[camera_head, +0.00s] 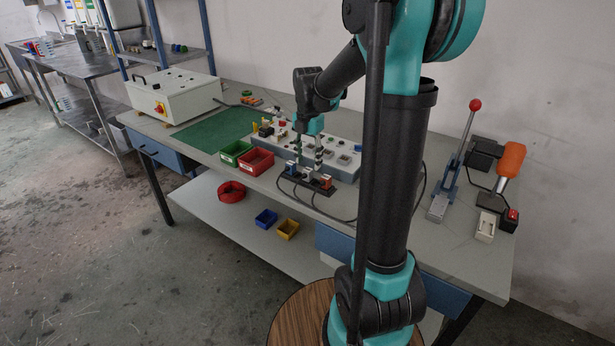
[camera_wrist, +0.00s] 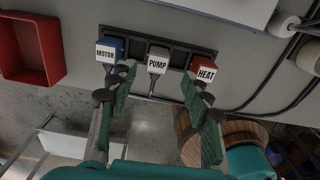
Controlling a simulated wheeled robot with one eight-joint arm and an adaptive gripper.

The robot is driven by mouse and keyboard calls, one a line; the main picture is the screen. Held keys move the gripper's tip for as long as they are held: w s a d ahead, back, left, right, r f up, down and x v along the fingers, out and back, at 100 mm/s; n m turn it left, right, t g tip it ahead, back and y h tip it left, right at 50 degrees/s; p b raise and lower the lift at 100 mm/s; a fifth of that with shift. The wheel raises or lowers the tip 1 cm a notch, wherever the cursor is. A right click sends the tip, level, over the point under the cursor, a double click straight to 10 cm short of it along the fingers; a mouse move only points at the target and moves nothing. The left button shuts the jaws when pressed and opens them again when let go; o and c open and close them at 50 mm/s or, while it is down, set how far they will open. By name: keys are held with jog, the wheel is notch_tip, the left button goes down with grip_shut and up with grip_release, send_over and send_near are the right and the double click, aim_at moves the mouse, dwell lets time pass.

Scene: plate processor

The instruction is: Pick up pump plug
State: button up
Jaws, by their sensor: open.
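The pump plug (camera_wrist: 157,61) is white-grey and marked PUMP; it stands in a dark holder (camera_wrist: 207,52) between two other plugs. To its left is the blue motor plug (camera_wrist: 109,50), marked MOTOR, and to its right the red heat plug (camera_wrist: 203,71), marked HEAT. My gripper (camera_wrist: 157,80) is open and empty. Its two green-padded fingers are spread, with their tips either side of the pump plug in the wrist view; whether they reach its height I cannot tell. In the head view my gripper (camera_head: 308,158) is just above the row of plugs.
The holder sits near the bench's front edge, before a grey control panel (camera_head: 345,158). A red bin (camera_head: 256,162) and a green bin (camera_head: 235,152) stand to the left. Black cables (camera_head: 345,217) run around the holder. A lever press (camera_head: 455,165) stands at the right.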

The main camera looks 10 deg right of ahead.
aim_at(308, 169)
jog(key=shift+w+d+f, duration=0.1)
jog(key=shift+w+f, duration=0.1)
jog(key=shift+f, duration=1.15)
jog(key=shift+w+d+f, duration=0.1)
jog(key=shift+w+f, duration=0.05)
jog(key=shift+f, duration=1.2)
jog(key=shift+a, duration=0.1)
grip_shut()
